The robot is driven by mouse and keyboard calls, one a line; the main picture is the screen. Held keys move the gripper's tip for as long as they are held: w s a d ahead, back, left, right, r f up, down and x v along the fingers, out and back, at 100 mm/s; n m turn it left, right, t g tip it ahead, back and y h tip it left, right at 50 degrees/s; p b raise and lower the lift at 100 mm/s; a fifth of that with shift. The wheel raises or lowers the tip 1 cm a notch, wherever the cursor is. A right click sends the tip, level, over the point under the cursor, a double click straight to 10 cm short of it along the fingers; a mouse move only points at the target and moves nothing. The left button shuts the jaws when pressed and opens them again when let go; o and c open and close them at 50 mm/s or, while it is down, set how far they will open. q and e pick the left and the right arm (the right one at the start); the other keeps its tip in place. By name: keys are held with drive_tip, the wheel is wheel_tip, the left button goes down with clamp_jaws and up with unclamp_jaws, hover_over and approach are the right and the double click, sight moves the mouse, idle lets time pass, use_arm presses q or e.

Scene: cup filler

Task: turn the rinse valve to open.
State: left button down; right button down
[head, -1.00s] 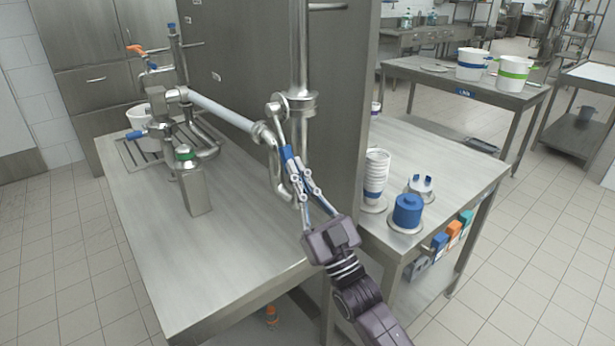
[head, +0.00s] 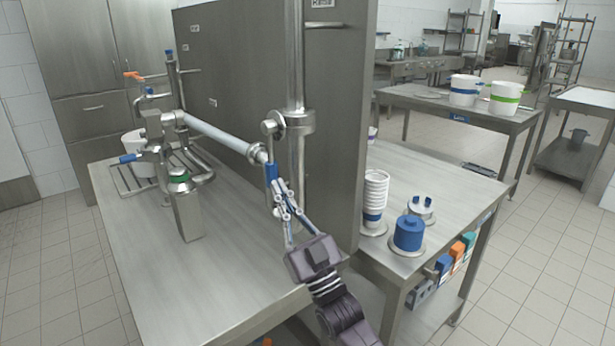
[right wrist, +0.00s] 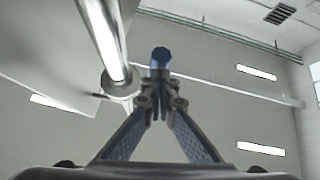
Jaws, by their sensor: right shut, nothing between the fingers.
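The lever with a blue grip (head: 271,173) appears to be the rinse valve handle. It hangs nearly straight down from a fitting on the vertical steel pipe (head: 296,70), beside the end of a pale horizontal tube (head: 218,134). My right gripper (head: 279,187) is at the lower end of the blue grip, with its fingers shut and empty. In the right wrist view the blue end (right wrist: 161,57) shows just beyond my fingertips (right wrist: 160,88); I cannot tell whether they touch. My left gripper is out of view.
A tall steel panel (head: 235,75) divides the left counter (head: 225,255) from the right one. A metal box with a green cap (head: 188,213) stands on the left counter. Stacked white cups (head: 376,187) and a blue cylinder (head: 408,235) stand on the right. The left counter's front is clear.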

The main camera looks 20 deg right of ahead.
drive_tip(key=shift+w+r, duration=0.1)
drive_tip(key=shift+w, duration=0.1)
drive_tip(key=v, duration=1.2)
drive_tip(key=shift+s, duration=0.2)
